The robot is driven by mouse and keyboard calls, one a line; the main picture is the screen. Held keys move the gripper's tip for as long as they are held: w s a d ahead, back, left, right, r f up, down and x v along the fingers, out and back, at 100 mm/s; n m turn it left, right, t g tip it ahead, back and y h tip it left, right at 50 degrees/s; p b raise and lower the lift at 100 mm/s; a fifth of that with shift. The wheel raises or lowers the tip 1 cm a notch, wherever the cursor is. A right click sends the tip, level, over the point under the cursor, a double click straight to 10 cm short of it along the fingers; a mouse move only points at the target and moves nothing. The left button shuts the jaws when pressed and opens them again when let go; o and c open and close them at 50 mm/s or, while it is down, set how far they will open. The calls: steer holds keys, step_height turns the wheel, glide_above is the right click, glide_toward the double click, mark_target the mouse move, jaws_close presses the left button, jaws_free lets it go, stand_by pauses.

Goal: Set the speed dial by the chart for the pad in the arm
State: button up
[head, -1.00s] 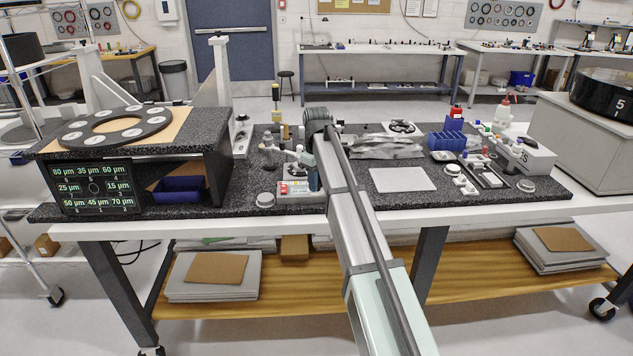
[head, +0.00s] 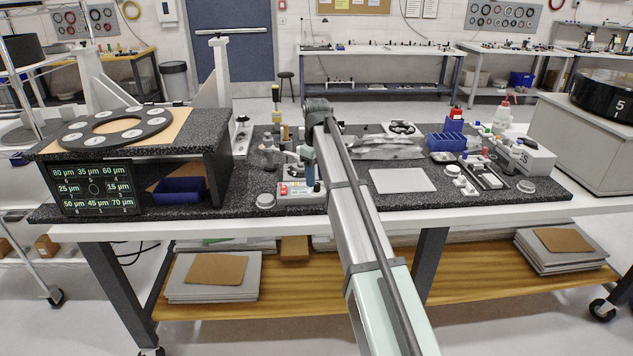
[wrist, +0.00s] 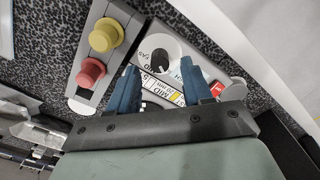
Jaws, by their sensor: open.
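The speed dial (wrist: 161,57) is a pale round disc with a dark centre, on a light control plate in the wrist view. Lettering shows beside it, partly hidden by a finger; its setting is too small to tell. A printed label (wrist: 163,92) with "MID" lines and a yellow patch lies below it, partly covered. My gripper (wrist: 158,67) is open, its two blue fingers on either side of the dial; contact cannot be told. In the head view my gripper (head: 309,172) is over the light control box (head: 298,195). The pad cannot be made out.
A red switch (wrist: 217,88) sits right of the fingers. A box with yellow and red buttons (wrist: 103,40) stands close on the left. A round metal piece (head: 265,201) lies left of the control box; a pale flat plate (head: 402,180) lies to the right.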

step_height(320, 180, up, 11)
stand_by(0.4)
steer(key=shift+r, duration=0.1)
steer(key=s+a+f+y, duration=0.7)
steer(key=s+a+f, duration=0.8)
steer(key=f, duration=0.3)
steer(key=s+d+f+m+g+h, duration=0.15)
steer(key=s+d+f, duration=0.3)
steer(key=f, duration=0.65)
steer(key=s+d+f+m+h, duration=0.15)
steer(key=s+d+f, duration=0.3)
steer(key=f, duration=0.65)
steer(key=s+d+f+m+g, duration=0.1)
steer(key=s+d+f+m, duration=0.3)
steer(key=f, duration=0.7)
steer(key=s+d+f+g+h, duration=0.1)
steer(key=s+d+f, duration=0.3)
steer(key=s, duration=0.7)
steer(key=s+d+f+m+g+h, duration=0.1)
steer(key=s+d+f, duration=0.3)
steer(key=s+f, duration=0.4)
steer(key=s+d+f+m+g+h, duration=0.1)
steer(key=s+d+f, duration=0.3)
steer(key=s, duration=0.9)
step_height(320, 180, down, 2)
steer(key=shift+s+d+f+g+h, duration=0.3)
steer(key=shift+g+h, duration=0.2)
steer(key=shift+g, duration=0.15)
